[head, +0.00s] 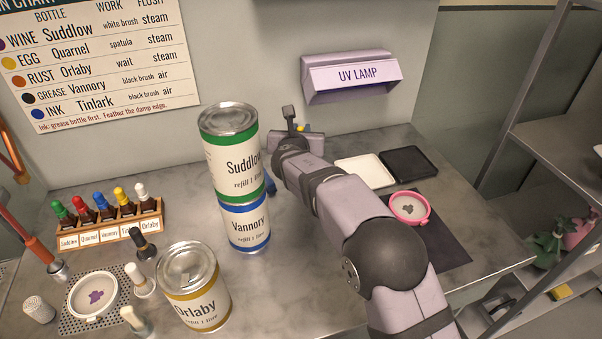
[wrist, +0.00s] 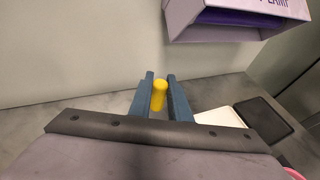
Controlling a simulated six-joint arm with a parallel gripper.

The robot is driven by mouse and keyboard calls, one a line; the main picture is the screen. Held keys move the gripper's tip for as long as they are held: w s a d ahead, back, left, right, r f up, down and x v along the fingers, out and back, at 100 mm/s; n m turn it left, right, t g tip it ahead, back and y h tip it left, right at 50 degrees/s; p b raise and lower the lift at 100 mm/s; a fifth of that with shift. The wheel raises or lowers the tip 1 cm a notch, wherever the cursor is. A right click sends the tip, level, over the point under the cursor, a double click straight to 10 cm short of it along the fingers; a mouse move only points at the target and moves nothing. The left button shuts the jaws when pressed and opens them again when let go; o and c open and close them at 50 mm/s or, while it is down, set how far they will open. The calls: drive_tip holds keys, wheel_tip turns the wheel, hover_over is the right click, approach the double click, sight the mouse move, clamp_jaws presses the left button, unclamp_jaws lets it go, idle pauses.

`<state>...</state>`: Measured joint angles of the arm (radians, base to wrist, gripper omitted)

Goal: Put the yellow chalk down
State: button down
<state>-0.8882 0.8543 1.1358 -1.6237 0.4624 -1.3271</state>
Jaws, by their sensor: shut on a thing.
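The yellow chalk (wrist: 158,96) is a short yellow cylinder, held upright or nearly so between the two blue fingers of my gripper (wrist: 162,92) in the wrist view. My arm hides part of the gripper there. I cannot tell how high the chalk is above the counter (head: 300,270).
Stacked Suddlow (head: 232,160) and Vannory (head: 245,228) cans stand just left of my arm. The UV lamp (head: 350,77) is on the wall. A white tray (head: 364,171) and a black tray (head: 409,162) lie to the right, near a pink-rimmed hoop (head: 426,209).

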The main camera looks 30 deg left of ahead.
drive_tip(key=shift+f+b, duration=0.6)
drive_tip(key=shift+f, duration=4.4)
drive_tip(key=shift+f, duration=0.2)
drive_tip(key=c, duration=1.7)
unclamp_jaws()
drive_tip(key=shift+o, duration=0.2)
drive_tip(key=shift+r, duration=0.15)
drive_tip(key=shift+r, duration=0.1)
drive_tip(key=b+v, duration=0.2)
drive_tip(key=v, duration=0.3)
drive_tip(key=shift+s+d, duration=0.1)
drive_tip(key=shift+s, duration=0.05)
wheel_tip(320, 180, up, 7)
drive_tip(key=shift+p, duration=0.4)
